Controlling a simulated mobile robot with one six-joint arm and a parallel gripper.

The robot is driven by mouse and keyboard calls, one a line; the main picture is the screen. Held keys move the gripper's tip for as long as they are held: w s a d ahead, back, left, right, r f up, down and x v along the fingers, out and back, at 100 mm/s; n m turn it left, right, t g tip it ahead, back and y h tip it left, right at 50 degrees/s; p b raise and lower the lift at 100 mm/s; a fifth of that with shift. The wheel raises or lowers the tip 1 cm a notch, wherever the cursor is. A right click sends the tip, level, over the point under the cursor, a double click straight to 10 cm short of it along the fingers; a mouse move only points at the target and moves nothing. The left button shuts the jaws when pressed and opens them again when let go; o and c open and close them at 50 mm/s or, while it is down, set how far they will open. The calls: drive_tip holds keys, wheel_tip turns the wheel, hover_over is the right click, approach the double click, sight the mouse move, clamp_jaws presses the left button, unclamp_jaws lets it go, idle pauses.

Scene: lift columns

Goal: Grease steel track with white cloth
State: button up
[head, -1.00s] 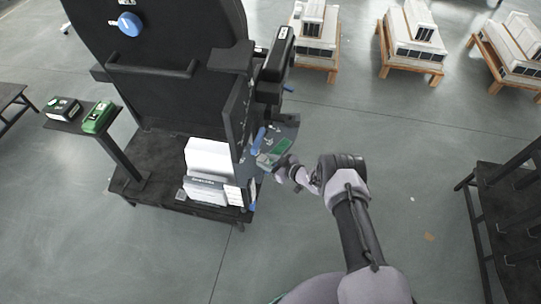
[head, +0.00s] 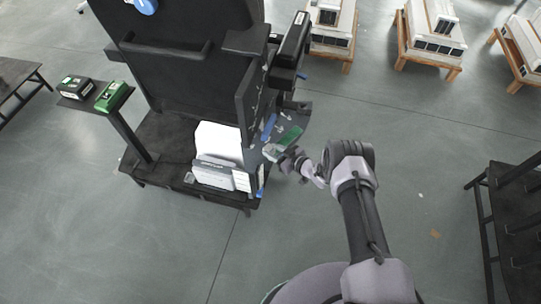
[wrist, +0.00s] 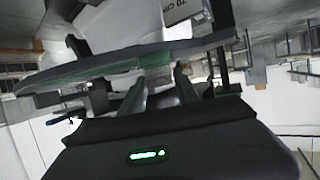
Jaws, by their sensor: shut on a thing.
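My gripper (head: 279,153) is at the front edge of a dark curved tray (head: 303,109) on the right side of a tall black column unit (head: 190,75). In the wrist view, the fingers of my gripper (wrist: 161,78) are close together on a small pale thing between the tips. It may be the white cloth, but it is too blurred to tell. The tray's rim (wrist: 75,75) crosses just beyond the fingers. A green patch (head: 290,138) lies on the tray beside a blue item (head: 269,127). I cannot single out the steel track; the column's side panel (head: 250,105) stands left of the tray.
White boxes (head: 218,145) stand on the unit's low black base (head: 165,135). A side stand at left holds a green box (head: 113,96) and a dark box (head: 75,87). A black rack (head: 510,205) stands at right.

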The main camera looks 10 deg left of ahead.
drive_tip(key=shift+w+d+f+b, duration=0.15)
drive_tip(key=shift+w+d+b, duration=0.25)
drive_tip(key=shift+w+b, duration=0.15)
drive_tip(key=shift+w+d+f+b, duration=0.15)
drive_tip(key=shift+w+d+b, duration=0.15)
drive_tip(key=shift+w+b, duration=0.35)
drive_tip(key=shift+w+d+b, duration=0.35)
drive_tip(key=shift+w+b, duration=0.15)
drive_tip(key=shift+b, duration=0.4)
drive_tip(key=shift+w+d+r, duration=0.15)
drive_tip(key=shift+w+r, duration=0.05)
drive_tip(key=shift+w, duration=0.05)
drive_tip(key=b, duration=0.1)
drive_tip(key=w+b, duration=0.1)
drive_tip(key=shift+w+d+f+b, duration=0.1)
drive_tip(key=shift+w+d+b, duration=0.2)
drive_tip(key=shift+d+b, duration=0.1)
drive_tip(key=shift+w+d+r+b, duration=0.2)
drive_tip(key=shift+w+d+b, duration=0.15)
drive_tip(key=shift+w+b, duration=0.35)
drive_tip(key=shift+w+d+f+b, duration=0.1)
drive_tip(key=shift+w+d+b, duration=0.45)
drive_tip(key=shift+b, duration=0.6)
drive_tip(key=shift+w+d, duration=0.6)
drive_tip(key=shift+w, duration=0.5)
drive_tip(key=shift+w+d, duration=0.55)
drive_tip(key=shift+w, duration=0.6)
drive_tip(key=shift+w+d, duration=0.6)
drive_tip(key=shift+w, duration=0.5)
drive_tip(key=shift+r, duration=0.2)
